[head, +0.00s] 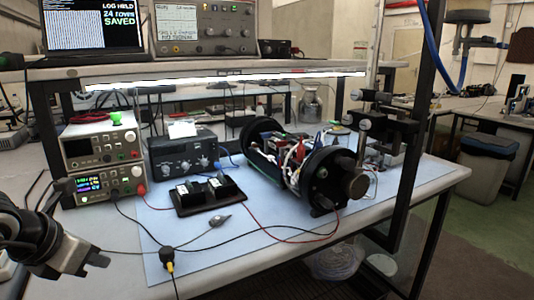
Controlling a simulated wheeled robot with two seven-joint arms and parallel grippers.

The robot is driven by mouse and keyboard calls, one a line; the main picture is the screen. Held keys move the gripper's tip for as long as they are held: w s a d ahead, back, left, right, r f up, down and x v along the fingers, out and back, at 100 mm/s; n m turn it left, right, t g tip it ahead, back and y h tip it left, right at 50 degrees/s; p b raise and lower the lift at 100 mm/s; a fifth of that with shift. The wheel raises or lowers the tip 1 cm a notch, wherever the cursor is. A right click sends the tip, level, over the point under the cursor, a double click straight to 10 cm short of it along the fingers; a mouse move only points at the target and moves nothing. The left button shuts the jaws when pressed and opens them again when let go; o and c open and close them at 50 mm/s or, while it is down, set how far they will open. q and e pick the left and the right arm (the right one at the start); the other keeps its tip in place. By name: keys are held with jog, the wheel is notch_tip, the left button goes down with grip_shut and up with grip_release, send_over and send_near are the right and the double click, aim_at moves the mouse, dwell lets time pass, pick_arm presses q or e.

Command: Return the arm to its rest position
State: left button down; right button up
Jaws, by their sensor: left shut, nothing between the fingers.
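My left arm comes in at the lower left, and its gripper (97,258) is shut and empty over the front left edge of the bench. It is apart from the instruments and the cylinder. The cylinder assembly (318,180) lies on the blue mat (205,250), with black end rings and exposed wires and boards between them. My right gripper is not in view.
Stacked bench instruments (105,183) and a dark radio-like unit (183,157) stand behind the mat. A black tray (208,196) sits in front of them. Cables cross the front of the mat near the gripper. A laptop (92,25) is on the shelf above.

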pick_arm(q)
jog(key=s+d+f+n+h+b, duration=0.1)
jog(key=s+d+n+h, duration=0.25)
jog(key=d+h, duration=0.5)
jog(key=s+d+f+n+h+b, duration=0.15)
jog(key=s+d+h, duration=0.35)
jog(key=d, duration=0.7)
jog(key=a+f+n+t+y, duration=0.4)
jog(key=f+n, duration=0.3)
jog(key=n, duration=0.7)
jog(key=a+f+n+t+y, duration=0.2)
jog(key=f+n+t+y, duration=0.4)
jog(key=n, duration=0.8)
jog(key=s+d+f+n+g+y, duration=0.1)
jog(key=s+f+n+g+y, duration=0.1)
jog(key=s+f+n+g, duration=0.3)
notch_tip(320, 180, down, 7)
jog(key=s+g, duration=0.1)
jog(key=s, duration=0.2)
jog(key=shift+d+b, duration=0.35)
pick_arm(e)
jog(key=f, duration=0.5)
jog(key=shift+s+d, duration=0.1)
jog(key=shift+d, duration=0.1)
pick_arm(q)
jog(key=shift+w, duration=0.1)
